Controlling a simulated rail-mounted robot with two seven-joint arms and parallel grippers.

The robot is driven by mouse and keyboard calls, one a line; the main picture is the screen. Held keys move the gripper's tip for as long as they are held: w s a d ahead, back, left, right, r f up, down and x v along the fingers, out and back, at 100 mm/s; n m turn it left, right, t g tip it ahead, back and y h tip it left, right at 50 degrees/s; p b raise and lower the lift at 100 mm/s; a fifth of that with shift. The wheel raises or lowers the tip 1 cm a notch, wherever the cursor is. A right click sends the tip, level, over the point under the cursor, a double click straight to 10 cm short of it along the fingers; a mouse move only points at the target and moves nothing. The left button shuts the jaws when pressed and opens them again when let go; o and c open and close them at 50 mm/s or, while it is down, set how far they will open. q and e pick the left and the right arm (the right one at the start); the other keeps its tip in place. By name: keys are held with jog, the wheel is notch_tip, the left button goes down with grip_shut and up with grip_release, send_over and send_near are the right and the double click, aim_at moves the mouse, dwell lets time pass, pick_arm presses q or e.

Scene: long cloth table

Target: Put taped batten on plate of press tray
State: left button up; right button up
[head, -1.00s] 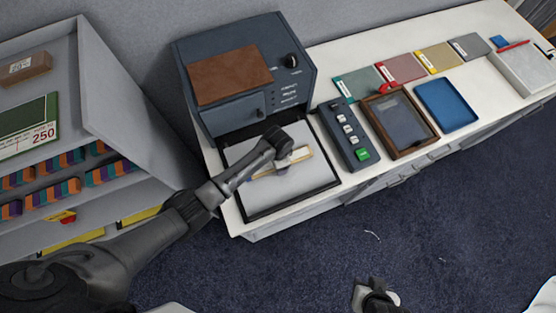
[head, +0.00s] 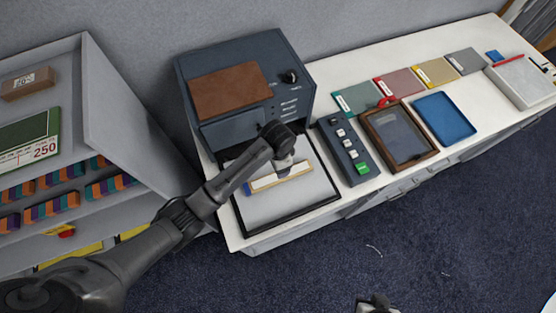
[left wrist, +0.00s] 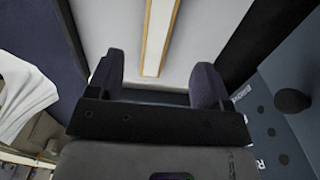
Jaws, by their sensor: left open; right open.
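The taped batten (head: 281,179) is a pale wooden strip with a blue end at its left. It lies across the light grey plate (head: 290,205) of the black-edged press tray (head: 247,234), in front of the dark blue press. My left gripper (head: 284,166) is over the batten's middle and partly hides it. In the left wrist view my left gripper (left wrist: 157,82) is open, and the batten (left wrist: 158,35) runs lengthwise beyond the fingers, with clear gaps on both sides. My right gripper (head: 376,304) is at the bottom edge, away from the table, partly cut off.
The press (head: 245,85) with a brown top pad stands behind the tray. A button box (head: 347,150) stands close to the tray's right. Farther right are a brown framed tray (head: 400,135) and a blue tray (head: 446,117). A grey shelf unit (head: 140,120) is at left.

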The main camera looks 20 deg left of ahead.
pick_arm(q)
jog(key=shift+r, duration=0.6)
jog(key=s+a+f+n+t+h, duration=0.1)
jog(key=s+f+n+t, duration=0.15)
jog(key=s, duration=1.25)
jog(key=s+a+r+n, duration=0.2)
jog(key=s+a, duration=0.1)
jog(key=s, duration=0.3)
jog(key=s+a+r+n+t, duration=0.1)
jog(key=s+a+r+n, duration=0.1)
jog(key=s, duration=0.5)
jog(key=shift+a+r+y, duration=0.2)
jog(key=shift+a+y, duration=0.2)
jog(key=shift+a, duration=0.25)
jog(key=shift+c, duration=0.4)
